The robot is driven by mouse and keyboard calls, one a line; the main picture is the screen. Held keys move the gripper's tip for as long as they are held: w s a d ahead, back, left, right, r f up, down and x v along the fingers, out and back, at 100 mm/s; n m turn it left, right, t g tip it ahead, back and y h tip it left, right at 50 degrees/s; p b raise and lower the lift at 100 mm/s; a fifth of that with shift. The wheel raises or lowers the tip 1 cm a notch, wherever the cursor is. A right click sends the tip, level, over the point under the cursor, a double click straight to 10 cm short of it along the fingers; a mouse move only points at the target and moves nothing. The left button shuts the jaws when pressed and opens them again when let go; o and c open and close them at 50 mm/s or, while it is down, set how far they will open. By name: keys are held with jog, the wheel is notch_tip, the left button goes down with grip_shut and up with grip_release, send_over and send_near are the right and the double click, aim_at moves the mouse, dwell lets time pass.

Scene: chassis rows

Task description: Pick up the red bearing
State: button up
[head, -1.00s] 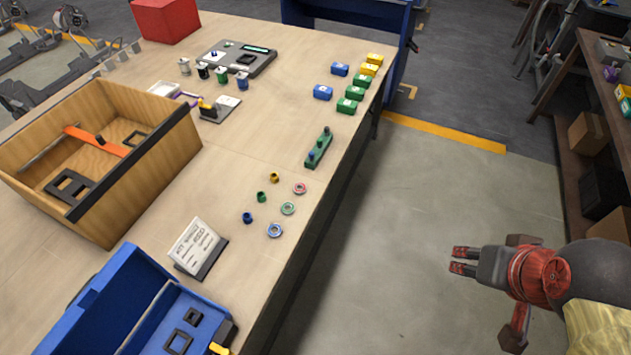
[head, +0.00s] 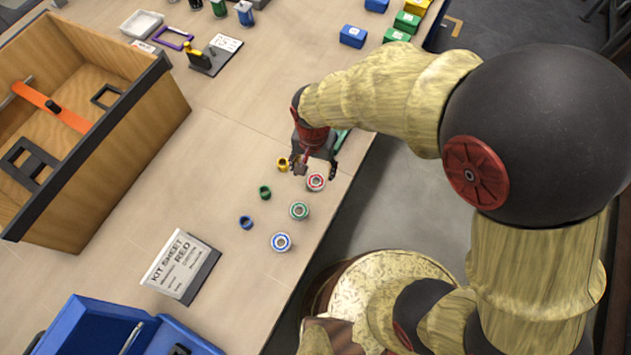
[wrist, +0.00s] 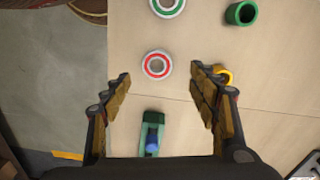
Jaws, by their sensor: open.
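The red bearing (head: 316,182) is a ring with a red band and a pale rim, lying flat on the table near its right edge. In the wrist view the red bearing (wrist: 157,65) lies beyond and between the fingertips, with bare table around it. My gripper (head: 312,168) hangs over the table just behind the red bearing in the head view. In the wrist view my gripper (wrist: 160,80) is open and empty, its fingers spread wide on both sides. The right finger partly covers the yellow bushing (wrist: 222,75).
A green bearing (head: 299,211) and a blue bearing (head: 281,242) lie in a row with the red one. Green (head: 265,192) and blue (head: 246,222) bushings lie to their left. A green block with pegs (wrist: 152,135) sits near my gripper. A kit sheet stand (head: 182,265) reads RED.

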aim_at(316, 183)
jog(key=f+b, duration=0.3)
jog(key=f, duration=0.3)
jog(key=shift+d+f, duration=0.1)
jog(key=shift+d, duration=0.1)
jog(key=shift+c, duration=1)
jog(key=c, duration=1.1)
